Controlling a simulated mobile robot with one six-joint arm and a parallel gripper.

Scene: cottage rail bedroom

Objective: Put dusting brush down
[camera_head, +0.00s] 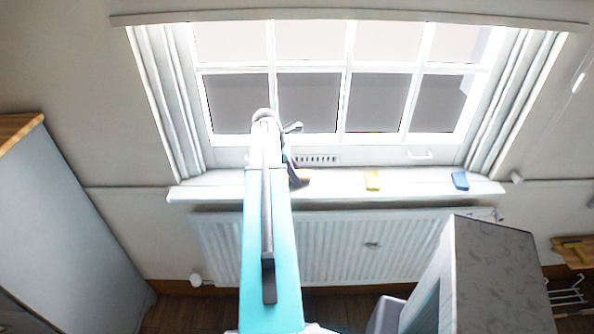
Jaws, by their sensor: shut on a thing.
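My arm reaches away from me toward the window, and its far end is over the left part of the white windowsill (427,187). My gripper (290,158) is mostly hidden behind my own arm. It is shut on what looks like the dusting brush (300,179), of which only a small dark and brownish end shows at the right of the arm. This end is just over or at the sill; I cannot tell whether it touches it.
A yellow block-like thing (372,181) and a blue one (460,181) lie on the sill to the right, with bare sill between. A radiator (340,262) is below. A grey-topped cabinet (500,265) stands at right, a pale cabinet (60,220) at left.

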